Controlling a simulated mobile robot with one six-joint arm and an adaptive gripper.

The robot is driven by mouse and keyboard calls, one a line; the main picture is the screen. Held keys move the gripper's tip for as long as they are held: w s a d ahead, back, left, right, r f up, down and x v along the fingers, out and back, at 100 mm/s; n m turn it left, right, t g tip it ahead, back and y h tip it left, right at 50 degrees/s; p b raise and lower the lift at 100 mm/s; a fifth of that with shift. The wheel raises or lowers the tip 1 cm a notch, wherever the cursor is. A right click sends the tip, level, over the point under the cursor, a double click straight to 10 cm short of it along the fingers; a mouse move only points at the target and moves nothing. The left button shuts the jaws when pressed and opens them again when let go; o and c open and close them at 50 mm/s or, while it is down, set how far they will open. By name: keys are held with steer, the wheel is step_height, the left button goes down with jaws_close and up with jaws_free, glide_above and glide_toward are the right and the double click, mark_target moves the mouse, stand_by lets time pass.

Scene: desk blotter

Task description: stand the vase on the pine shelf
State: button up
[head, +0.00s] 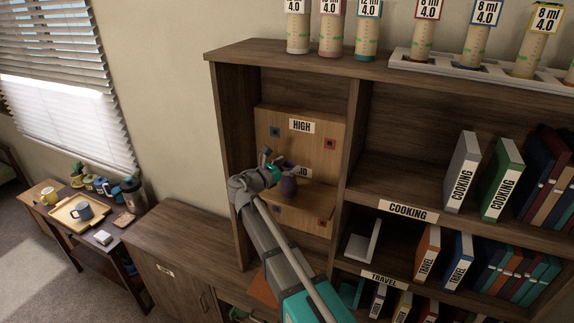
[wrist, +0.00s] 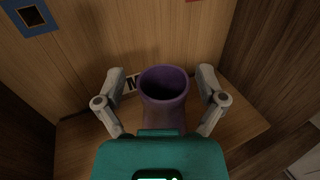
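The purple vase (head: 288,187) is upright at the light pine shelf (head: 318,198), by the ledge under the MID label. Its open mouth and dark inside show in the wrist view (wrist: 163,84). Its base is hidden in the wrist view by my gripper's body, and it looks to be at the ledge in the head view. My gripper (head: 277,168) is at the vase. In the wrist view my gripper (wrist: 162,90) has its two grey fingers spread, one on each side of the vase, with visible gaps to it.
The pine back panel has a HIGH label (head: 301,125) and blue and red squares. Dark bookcase walls (head: 354,120) stand close on both sides. Books (head: 463,172) fill shelves at right, and labelled bottles (head: 368,35) stand on top. A low cabinet (head: 180,240) is at left.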

steer(key=shift+r, duration=0.15)
stand_by(0.3)
steer(key=v, duration=1.2)
stand_by(0.6)
